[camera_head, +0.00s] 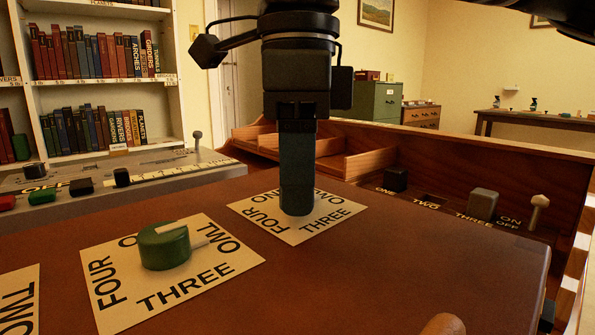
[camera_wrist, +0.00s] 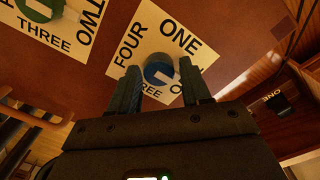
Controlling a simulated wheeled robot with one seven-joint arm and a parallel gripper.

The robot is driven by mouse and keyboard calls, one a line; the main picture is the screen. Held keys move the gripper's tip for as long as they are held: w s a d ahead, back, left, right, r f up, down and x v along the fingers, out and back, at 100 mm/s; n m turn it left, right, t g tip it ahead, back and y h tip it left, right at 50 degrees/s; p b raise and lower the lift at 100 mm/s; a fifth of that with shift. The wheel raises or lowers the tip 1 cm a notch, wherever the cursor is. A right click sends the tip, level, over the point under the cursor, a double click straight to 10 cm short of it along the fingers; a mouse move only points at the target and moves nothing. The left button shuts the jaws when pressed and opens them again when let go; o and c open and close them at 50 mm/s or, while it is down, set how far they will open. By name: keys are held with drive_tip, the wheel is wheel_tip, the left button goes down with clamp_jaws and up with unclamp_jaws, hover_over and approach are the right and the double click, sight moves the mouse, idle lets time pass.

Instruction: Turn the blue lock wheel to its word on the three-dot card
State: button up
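The blue lock wheel (camera_wrist: 158,70) sits on a cream word card (camera_wrist: 140,32) with ONE, FOUR and THREE readable and another word partly covered. It has a pale mark whose direction I cannot read. My gripper (camera_wrist: 160,67) has a finger on each side of the wheel; contact is unclear. In the head view my gripper (camera_head: 297,210) points straight down to the middle of the card (camera_head: 331,213) and hides the wheel. I cannot make out a three-dot card in either view.
A green wheel (camera_head: 165,246) with a pale pointer stands on another word card (camera_head: 112,296) at left. Part of a third card (camera_head: 18,300) shows at the left edge. Switches (camera_head: 482,204) and a wooden tray (camera_head: 350,160) lie behind. The brown desktop (camera_head: 430,245) is clear at right.

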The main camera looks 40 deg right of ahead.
drive_tip(key=shift+o, duration=1)
drive_tip(key=shift+r, duration=0.1)
wheel_tip(320, 180, up, 8)
drive_tip(key=p, duration=0.2)
drive_tip(key=shift+p, duration=0.4)
drive_tip(key=shift+f, duration=0.2)
